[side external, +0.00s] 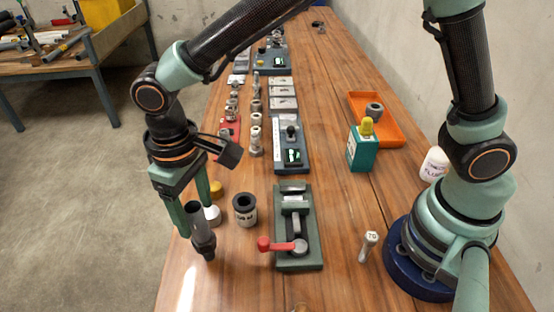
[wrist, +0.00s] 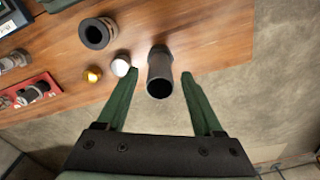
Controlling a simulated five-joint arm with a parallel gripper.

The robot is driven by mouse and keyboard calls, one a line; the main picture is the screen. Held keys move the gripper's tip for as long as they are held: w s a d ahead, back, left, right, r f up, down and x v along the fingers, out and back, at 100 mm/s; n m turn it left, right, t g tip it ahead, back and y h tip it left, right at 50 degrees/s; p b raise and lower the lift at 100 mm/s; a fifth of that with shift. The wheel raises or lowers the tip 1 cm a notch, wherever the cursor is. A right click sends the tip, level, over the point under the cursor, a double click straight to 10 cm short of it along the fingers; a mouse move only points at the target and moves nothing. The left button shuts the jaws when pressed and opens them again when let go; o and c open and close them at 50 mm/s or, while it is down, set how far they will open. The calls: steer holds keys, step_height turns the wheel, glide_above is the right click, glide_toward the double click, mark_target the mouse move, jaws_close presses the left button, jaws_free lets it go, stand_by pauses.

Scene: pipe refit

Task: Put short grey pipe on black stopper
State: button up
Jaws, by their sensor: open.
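The short grey pipe (side external: 195,220) is dark and hollow, with its open end up. In the wrist view its open end (wrist: 160,87) faces the camera. The black stopper (side external: 205,248) is directly below it near the table's left edge, and the pipe's lower end meets it. In the side view the pair leans a little. In the wrist view the stopper is mostly hidden behind the pipe. My gripper (wrist: 159,78) is open, with one green finger on each side of the pipe and a visible gap on both sides. It also shows in the side view (side external: 190,215).
A white round piece (side external: 212,215), a gold piece (side external: 216,188) and a labelled dark ring (side external: 245,209) stand close by. A green fixture with a red handle (side external: 282,245) is to the right. An orange tray (side external: 385,133) and teal box (side external: 361,150) stand farther back. The table edge is close.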

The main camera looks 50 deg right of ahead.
step_height(320, 180, up, 8)
steer(key=shift+d+f, duration=0.1)
steer(key=shift+f, duration=0.05)
steer(key=w+d+r+m+t+y, duration=0.1)
steer(key=d+r, duration=0.2)
steer(key=d, duration=0.4)
steer(key=d+r+m+t, duration=0.1)
steer(key=d+r, duration=0.1)
steer(key=d, duration=0.4)
steer(key=s+d+m+t+h, duration=0.1)
steer(key=s+d, duration=0.4)
steer(key=d, duration=1)
steer(key=m+t, duration=0.1)
steer(key=t, duration=0.1)
steer(key=shift+m+t, duration=0.3)
